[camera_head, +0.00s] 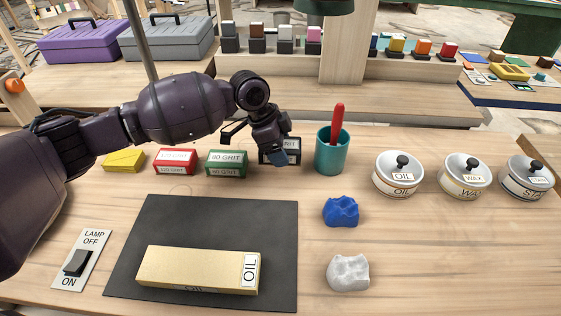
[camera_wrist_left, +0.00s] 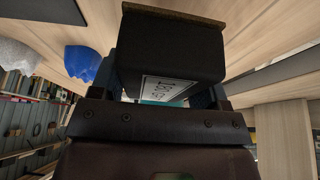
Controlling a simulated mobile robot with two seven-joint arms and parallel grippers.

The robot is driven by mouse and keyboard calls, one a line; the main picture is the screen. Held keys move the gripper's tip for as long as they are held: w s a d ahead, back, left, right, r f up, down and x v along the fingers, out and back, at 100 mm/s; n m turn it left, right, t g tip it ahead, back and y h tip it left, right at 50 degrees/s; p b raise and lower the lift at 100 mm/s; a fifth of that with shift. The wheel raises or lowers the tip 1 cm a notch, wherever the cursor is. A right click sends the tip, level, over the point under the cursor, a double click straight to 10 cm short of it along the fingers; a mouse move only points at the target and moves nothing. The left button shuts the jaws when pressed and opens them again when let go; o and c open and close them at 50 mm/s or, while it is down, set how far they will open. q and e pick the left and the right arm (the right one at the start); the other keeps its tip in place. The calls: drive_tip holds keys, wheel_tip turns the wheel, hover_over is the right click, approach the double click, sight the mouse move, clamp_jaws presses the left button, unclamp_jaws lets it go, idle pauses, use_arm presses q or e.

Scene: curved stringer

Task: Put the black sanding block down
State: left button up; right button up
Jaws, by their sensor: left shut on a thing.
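The black sanding block (camera_head: 293,157) is in my left gripper (camera_head: 277,150), at the right end of the row of blocks in the head view. The gripper is shut on it and partly covers it. In the left wrist view, the black block (camera_wrist_left: 170,48) fills the space between the fingers (camera_wrist_left: 165,85), with a white label and a thin brown layer along one edge. I cannot tell whether it touches the bench. My right gripper is not in view.
A green block (camera_head: 227,163), a red block (camera_head: 176,161) and a yellow block (camera_head: 124,161) stand to the left. A teal cup (camera_head: 332,157) with a red handle is close on the right. A blue lump (camera_head: 341,211) and dark mat (camera_head: 170,225) lie nearer.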

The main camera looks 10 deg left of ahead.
sight(280, 170)
use_arm(q)
wheel_tip(280, 170, down, 5)
drive_tip(key=shift+f+b, duration=0.1)
drive_tip(key=shift+b, duration=0.35)
drive_tip(key=shift+r, duration=0.2)
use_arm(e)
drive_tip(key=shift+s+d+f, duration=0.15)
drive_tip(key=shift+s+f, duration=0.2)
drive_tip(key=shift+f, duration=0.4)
use_arm(q)
drive_tip(key=shift+f, duration=0.15)
drive_tip(key=o, duration=1)
drive_tip(key=shift+c, duration=0.2)
